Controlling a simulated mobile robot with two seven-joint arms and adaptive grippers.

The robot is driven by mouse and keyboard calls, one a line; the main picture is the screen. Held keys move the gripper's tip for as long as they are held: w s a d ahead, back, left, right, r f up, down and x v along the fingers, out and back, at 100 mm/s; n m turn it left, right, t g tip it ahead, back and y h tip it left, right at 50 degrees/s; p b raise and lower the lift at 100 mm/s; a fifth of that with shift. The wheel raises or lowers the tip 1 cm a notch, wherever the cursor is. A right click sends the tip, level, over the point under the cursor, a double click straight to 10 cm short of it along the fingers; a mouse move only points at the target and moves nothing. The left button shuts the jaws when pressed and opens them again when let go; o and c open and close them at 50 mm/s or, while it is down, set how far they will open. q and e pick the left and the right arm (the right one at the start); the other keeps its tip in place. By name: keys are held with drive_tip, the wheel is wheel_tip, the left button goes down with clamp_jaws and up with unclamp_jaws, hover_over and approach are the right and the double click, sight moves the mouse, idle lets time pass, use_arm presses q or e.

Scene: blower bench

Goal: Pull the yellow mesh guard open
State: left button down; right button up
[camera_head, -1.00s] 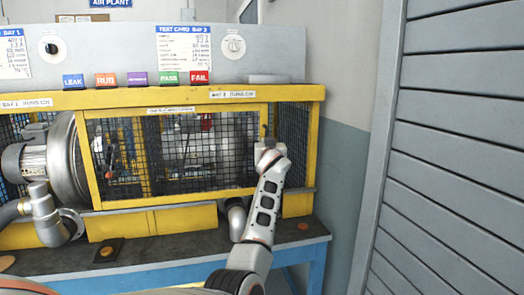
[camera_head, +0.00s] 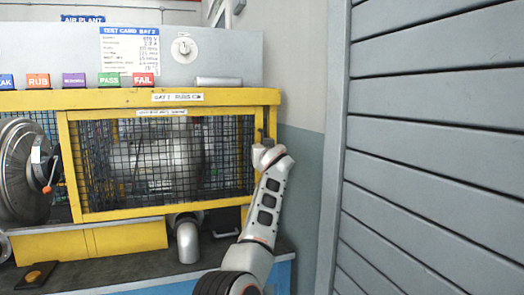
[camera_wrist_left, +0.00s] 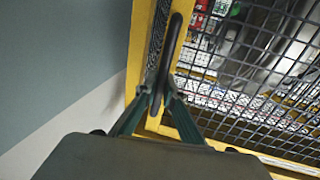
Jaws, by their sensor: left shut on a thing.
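The yellow mesh guard (camera_head: 163,112) is a yellow frame with dark wire mesh on the front of the bench, left of centre in the head view. Its frame and mesh also fill the right of the left wrist view (camera_wrist_left: 250,75). I cannot tell whether it stands slightly ajar. A dark upright bar handle (camera_wrist_left: 173,50) sits at the frame's edge. My left gripper (camera_head: 266,146) is at the guard's right edge. In the wrist view its fingers (camera_wrist_left: 158,98) are closed around the handle's lower part. My right gripper is not in view.
A silver blower (camera_head: 28,170) stands at the left. A silver pipe elbow (camera_head: 187,238) is below the guard. Coloured label blocks (camera_head: 109,81) line the yellow top beam. A grey slatted wall (camera_head: 430,150) rises at the right, with open space before it.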

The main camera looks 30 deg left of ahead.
use_arm(q)
drive_tip(key=c, duration=2.2)
unclamp_jaws()
drive_tip(key=shift+o, duration=0.2)
wheel_tip(320, 180, up, 10)
drive_tip(key=shift+f, duration=0.1)
